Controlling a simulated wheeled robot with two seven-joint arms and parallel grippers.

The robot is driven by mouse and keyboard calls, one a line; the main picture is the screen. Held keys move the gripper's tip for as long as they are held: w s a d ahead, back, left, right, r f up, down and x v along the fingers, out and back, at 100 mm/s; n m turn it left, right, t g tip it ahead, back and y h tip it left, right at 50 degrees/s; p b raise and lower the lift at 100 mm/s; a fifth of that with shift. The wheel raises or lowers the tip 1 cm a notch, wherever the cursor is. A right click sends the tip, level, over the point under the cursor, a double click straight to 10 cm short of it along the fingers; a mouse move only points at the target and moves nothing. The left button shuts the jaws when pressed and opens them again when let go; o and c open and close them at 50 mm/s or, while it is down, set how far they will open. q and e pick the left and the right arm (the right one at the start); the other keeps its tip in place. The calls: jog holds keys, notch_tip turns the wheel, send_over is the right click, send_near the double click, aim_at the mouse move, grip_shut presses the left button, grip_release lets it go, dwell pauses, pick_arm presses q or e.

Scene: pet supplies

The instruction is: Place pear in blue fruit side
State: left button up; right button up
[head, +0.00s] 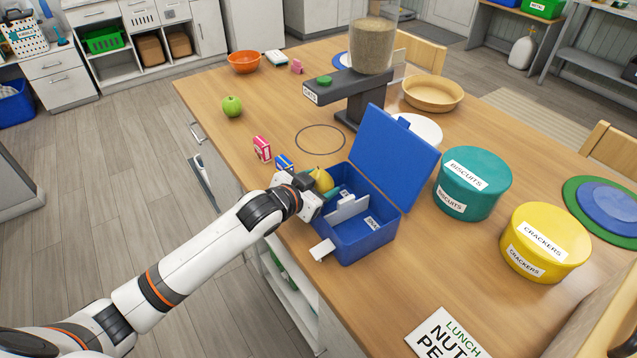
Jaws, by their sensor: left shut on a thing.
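A yellow pear (321,179) is held by my left gripper (312,183), which is shut on it at the back left corner of the blue box. The blue box (352,246) stands on the table with its lid (396,158) raised. A pale divider (348,210) splits its inside, and small white labels show there, too small to read surely. The gripper hides part of the pear and the box's left end. I cannot tell whether the pear touches the box. My right gripper is not in view.
A teal biscuits tin (473,184) and a yellow crackers tin (546,243) stand right of the box. A dispenser (345,93) and a green apple (232,106) are farther back.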

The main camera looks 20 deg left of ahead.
pick_arm(q)
jog(key=shift+f, duration=0.6)
jog(key=o, duration=1.1)
jog(key=shift+c, duration=0.2)
jog(key=shift+r, duration=0.35)
jog(key=b+v, duration=0.1)
jog(key=v, duration=1.1)
jog(key=shift+r, duration=0.25)
